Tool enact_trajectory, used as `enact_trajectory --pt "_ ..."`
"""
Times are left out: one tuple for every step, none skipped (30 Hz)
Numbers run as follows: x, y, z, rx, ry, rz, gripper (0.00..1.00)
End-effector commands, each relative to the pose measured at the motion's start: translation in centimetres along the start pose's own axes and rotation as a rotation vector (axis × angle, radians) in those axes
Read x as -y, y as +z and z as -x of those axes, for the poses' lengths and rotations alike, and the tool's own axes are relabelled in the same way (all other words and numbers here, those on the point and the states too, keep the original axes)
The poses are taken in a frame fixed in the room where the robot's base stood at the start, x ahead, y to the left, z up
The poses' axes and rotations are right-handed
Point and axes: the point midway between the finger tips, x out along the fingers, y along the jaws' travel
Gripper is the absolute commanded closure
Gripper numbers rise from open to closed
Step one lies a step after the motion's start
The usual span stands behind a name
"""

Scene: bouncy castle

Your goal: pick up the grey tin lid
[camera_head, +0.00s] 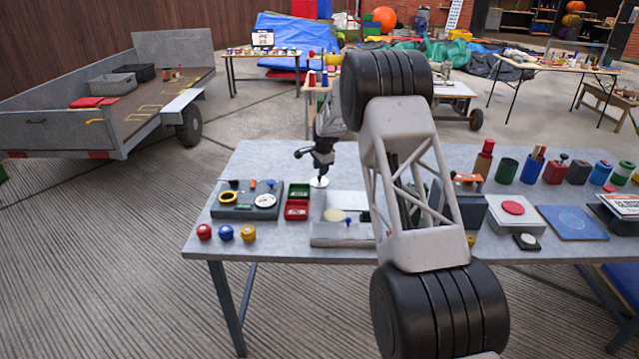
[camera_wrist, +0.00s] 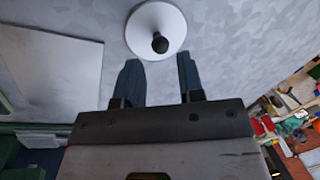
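The tin lid is a pale grey-white round disc with a dark knob in its middle. In the wrist view the lid (camera_wrist: 140,32) lies on the grey tabletop just beyond my fingertips. My gripper (camera_wrist: 160,68) is open and empty, its two dark fingers spread apart with bare table between them. In the head view my gripper (camera_head: 321,168) is over the table, and the lid (camera_head: 319,183) shows as a small pale disc just below it. The gap between fingers and knob is hard to judge there.
Green and red bins (camera_head: 297,213) stand left of the lid, beside a grey tray (camera_head: 232,212). Red, blue and yellow tins line the front left edge. My arm hides the table's middle; several tins and boxes stand on the right.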

Motion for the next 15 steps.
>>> enact_trajectory --pt "0.0 0.0 -0.5 0.001 0.001 0.0 0.65" --pt "-0.1 0.0 -0.7 0.001 0.002 0.0 0.65" --pt "-0.1 0.0 -1.1 0.001 0.002 0.0 0.65" --pt "-0.1 0.0 -1.4 0.001 0.002 0.0 0.65" --pt "-0.1 0.0 -1.6 0.001 0.002 0.0 0.65" --pt "0.0 0.0 -2.0 0.001 0.001 0.0 0.65" --pt "0.0 -0.1 -2.2 0.0 0.001 0.0 0.65" --pt "0.0 -0.1 -2.5 0.0 0.001 0.0 0.65" --pt "0.0 -0.1 -2.9 0.001 0.001 0.0 0.65" --pt "0.0 -0.1 -3.2 0.001 0.002 0.0 0.65" --pt "0.0 -0.1 -3.5 0.001 0.002 0.0 0.65" --pt "0.0 -0.1 -3.8 0.001 0.002 0.0 0.65" --pt "0.0 -0.1 -4.0 0.001 0.001 0.0 0.65" --pt "0.0 -0.1 -4.2 0.001 0.001 0.0 0.65" --pt "0.0 -0.1 -4.3 0.0 0.001 0.0 0.65"
